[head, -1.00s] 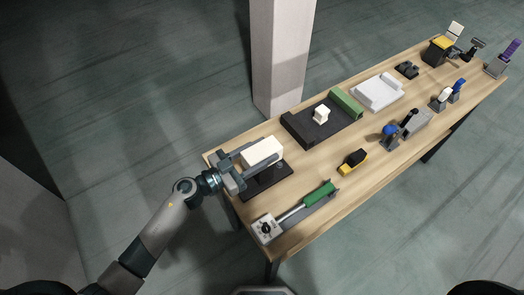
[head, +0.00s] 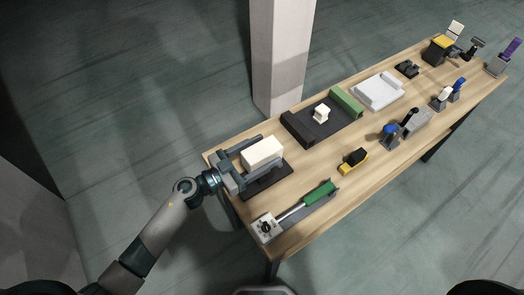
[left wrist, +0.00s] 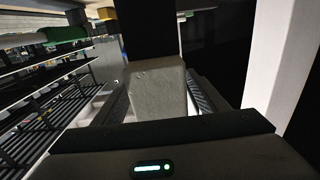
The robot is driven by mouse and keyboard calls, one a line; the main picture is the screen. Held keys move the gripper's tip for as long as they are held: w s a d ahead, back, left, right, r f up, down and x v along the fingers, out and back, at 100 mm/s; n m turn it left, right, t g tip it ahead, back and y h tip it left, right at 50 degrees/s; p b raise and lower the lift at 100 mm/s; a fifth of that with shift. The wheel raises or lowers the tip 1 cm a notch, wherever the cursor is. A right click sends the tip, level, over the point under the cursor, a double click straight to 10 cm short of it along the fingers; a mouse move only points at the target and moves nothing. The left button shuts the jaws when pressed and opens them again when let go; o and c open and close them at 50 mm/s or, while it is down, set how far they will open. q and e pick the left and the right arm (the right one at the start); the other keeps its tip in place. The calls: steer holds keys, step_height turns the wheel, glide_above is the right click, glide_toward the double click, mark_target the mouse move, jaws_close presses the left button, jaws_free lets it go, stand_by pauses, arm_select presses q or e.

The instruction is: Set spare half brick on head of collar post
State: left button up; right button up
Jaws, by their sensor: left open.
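A white block (head: 262,152), which looks like the spare half brick, sits over a black pad (head: 251,190) at the near left end of the bench. My left gripper (head: 270,149) is open, with one finger along each long side of the block and a visible gap. In the left wrist view the block (left wrist: 158,90) shows pale grey between the fingers. A small white post-like piece (head: 321,114) stands on a dark tray further along; it may be the collar post, but I cannot be sure. My right gripper is not in view.
The dark tray (head: 298,131) has a green block (head: 347,101) at its far end. A green-handled tool (head: 318,195) lies near the front edge, with a yellow-black item (head: 353,161) beyond. A white tray (head: 379,92) is further right. A pale pillar (head: 280,60) stands behind the bench.

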mark_target(245, 162)
arm_select(q)
steer(key=shift+s+a, duration=0.15)
steer(key=shift+a, duration=0.1)
stand_by(0.3)
steer(key=shift+s+a, duration=0.1)
steer(key=shift+p+v, duration=0.45)
steer(key=shift+v, duration=3.15)
steer(key=shift+s+a, duration=0.3)
steer(key=shift+a, duration=0.15)
steer(key=b+v, duration=0.6)
steer(key=v, duration=1)
